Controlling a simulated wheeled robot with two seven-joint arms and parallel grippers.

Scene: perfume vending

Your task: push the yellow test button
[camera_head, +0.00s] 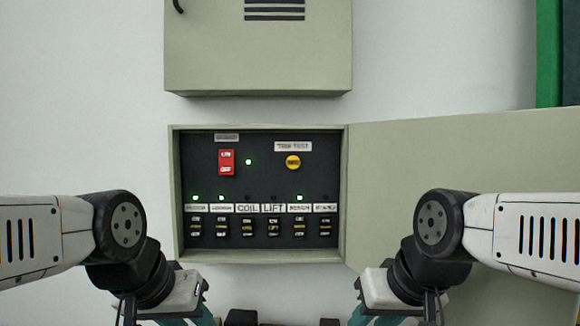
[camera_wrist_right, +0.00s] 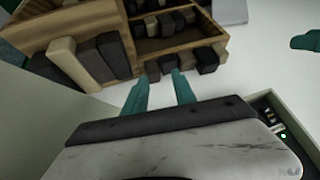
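The yellow test button (camera_head: 293,162) is a round button on the black panel (camera_head: 262,172) of an open wall box, under a white label. In the head view my right gripper (camera_head: 362,316) is at the bottom edge, below and right of the button and apart from it, its tips cut off. In the right wrist view its two teal fingers (camera_wrist_right: 164,74) stand apart with nothing between them. My left gripper (camera_head: 207,318) is at the bottom edge, below and left of the button; its fingertips are out of frame. The button does not show in the right wrist view.
A red switch (camera_head: 226,162) sits left of the button, and a row of several small switches (camera_head: 262,227) below. The box door (camera_head: 440,160) hangs open to the right. A wooden rack (camera_wrist_right: 150,50) with dark and tan blocks lies beyond my right fingers in the wrist view.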

